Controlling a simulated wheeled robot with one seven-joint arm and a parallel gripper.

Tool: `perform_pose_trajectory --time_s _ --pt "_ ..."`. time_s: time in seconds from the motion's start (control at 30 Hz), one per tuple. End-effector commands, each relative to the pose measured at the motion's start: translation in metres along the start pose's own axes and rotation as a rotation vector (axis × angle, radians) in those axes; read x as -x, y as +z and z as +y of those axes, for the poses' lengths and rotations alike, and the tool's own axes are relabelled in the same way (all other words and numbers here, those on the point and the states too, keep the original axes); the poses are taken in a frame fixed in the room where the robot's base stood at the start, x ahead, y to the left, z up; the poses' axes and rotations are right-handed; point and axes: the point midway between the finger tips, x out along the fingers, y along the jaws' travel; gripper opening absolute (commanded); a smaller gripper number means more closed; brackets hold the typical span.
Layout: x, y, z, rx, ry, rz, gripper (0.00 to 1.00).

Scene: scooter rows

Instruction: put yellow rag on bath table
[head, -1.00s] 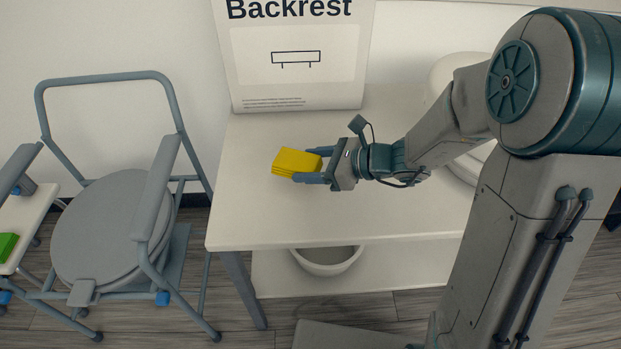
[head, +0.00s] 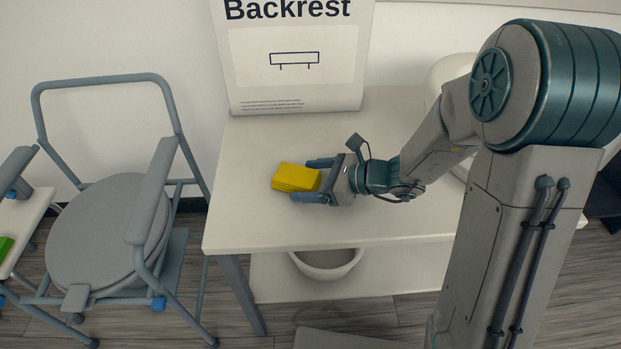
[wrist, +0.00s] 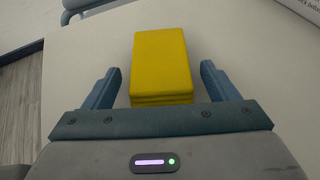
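The yellow rag (head: 296,178), a folded block, lies flat on the white table (head: 245,220), near its left part. My gripper (head: 319,181) is right of the rag, low over the table, fingers pointing left. In the wrist view, the rag (wrist: 162,62) sits between the two blue fingers, with a visible gap on each side, so my gripper (wrist: 162,87) is open around its near end and not clamping it. The rag's underside is hidden.
A white "Backrest" sign (head: 296,60) stands at the table's back. A grey commode chair (head: 110,230) is to the left, with a green item (head: 5,246) on a white surface beyond it. A white bowl (head: 327,262) sits on the lower shelf. Tabletop left of the rag is clear.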

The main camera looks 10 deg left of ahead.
Motion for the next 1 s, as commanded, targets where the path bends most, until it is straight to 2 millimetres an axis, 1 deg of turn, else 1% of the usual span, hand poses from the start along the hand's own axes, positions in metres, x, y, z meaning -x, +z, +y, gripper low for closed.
perform_pose_trajectory --time_s 0.17,0.2,0.27,0.5,0.6,0.7,0.83,1.0 --pt "0.002 0.004 0.000 0.000 0.000 0.000 0.80" --pt "0.005 0.005 -0.001 0.000 -0.002 0.000 0.80" --pt "0.014 0.005 -0.001 0.000 -0.003 -0.001 0.80" --pt "0.067 0.005 -0.001 -0.001 -0.005 0.000 0.80" --pt "0.087 0.005 -0.001 0.001 -0.004 0.000 0.80" --pt "0.103 0.005 -0.001 -0.001 -0.004 -0.001 0.80" --pt "0.116 0.004 -0.001 -0.001 -0.002 -0.001 0.80" --pt "0.122 0.003 0.000 0.000 0.000 0.000 0.80"
